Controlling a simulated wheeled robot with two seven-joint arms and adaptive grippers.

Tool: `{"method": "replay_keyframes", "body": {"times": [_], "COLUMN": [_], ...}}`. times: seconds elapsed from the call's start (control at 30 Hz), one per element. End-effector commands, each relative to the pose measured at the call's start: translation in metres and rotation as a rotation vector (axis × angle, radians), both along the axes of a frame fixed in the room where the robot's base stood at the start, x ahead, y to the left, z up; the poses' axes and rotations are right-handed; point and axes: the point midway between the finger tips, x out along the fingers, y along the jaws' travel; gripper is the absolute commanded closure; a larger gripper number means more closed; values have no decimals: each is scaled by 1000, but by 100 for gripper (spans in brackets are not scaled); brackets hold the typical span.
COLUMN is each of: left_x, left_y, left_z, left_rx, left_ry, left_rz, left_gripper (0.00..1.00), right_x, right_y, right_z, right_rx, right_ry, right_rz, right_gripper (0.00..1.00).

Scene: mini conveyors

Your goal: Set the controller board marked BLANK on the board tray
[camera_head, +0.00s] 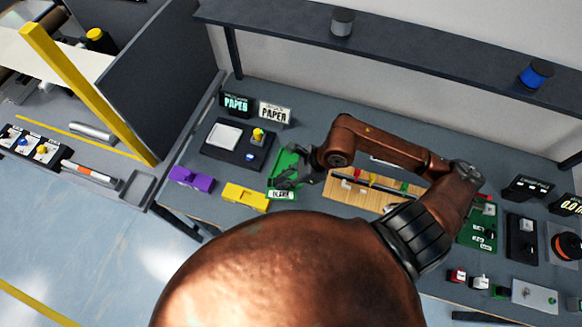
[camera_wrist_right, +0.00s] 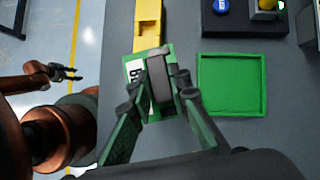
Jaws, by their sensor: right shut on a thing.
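The controller board (camera_wrist_right: 135,93) is green, with a white label. The label (camera_head: 283,194) reads BLANK in the head view and is partly covered in the right wrist view. My right gripper (camera_wrist_right: 160,92) is shut on the board's raised dark grey block. The green board tray (camera_wrist_right: 231,84) has a low rim and looks empty, just right of the board in the wrist view. In the head view the tray (camera_head: 284,160) is partly hidden by my right gripper (camera_head: 293,178). My left gripper (camera_wrist_right: 72,73) is open and empty at the wrist view's left.
A yellow block (camera_head: 246,197) and a purple block (camera_head: 191,179) lie left of the board. A black button box (camera_head: 238,145) stands beyond them, near two PAPER signs (camera_head: 274,112). A wooden rack (camera_head: 365,192) lies right of the tray, under my right arm.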

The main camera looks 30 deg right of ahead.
Motion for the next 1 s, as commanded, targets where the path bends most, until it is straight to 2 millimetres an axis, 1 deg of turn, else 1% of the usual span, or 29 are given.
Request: {"method": "replay_keyframes", "body": {"times": [0.1, 0.2, 0.37, 0.43, 0.53, 0.77, 0.8, 0.9, 1.0], "left_x": [-6, -13, -30, -35, -36, -23, -20, -15, -14], "left_y": [1, 1, 1, 2, 2, 1, 1, 1, 1], "left_z": [-2, -3, -3, -2, 0, 4, 4, 4, 4], "left_rx": [1, 1, 2, 3, 3, 2, 2, 1, 1], "left_ry": [10, 19, 39, 46, 47, 30, 27, 19, 18], "left_rz": [1, 2, 8, 9, 9, 6, 6, 4, 4], "left_gripper": [62, 62, 62, 62, 62, 62, 62, 62, 62], "right_x": [-3, -5, -2, 6, 22, 63, 67, 78, 87], "right_y": [-1, -2, -9, -16, -31, -67, -70, -80, -87], "right_z": [8, 12, 11, 7, -3, -26, -36, -55, -68], "right_rx": [1, 2, 0, 0, 0, 2, 3, 3, 3], "right_ry": [-4, -1, 4, 6, 9, 6, 9, 9, 7], "right_rz": [-129, -202, -256, -261, -263, -262, -261, -259, -258], "right_gripper": [100, 100, 100, 100, 100, 100, 100, 100, 100]}}
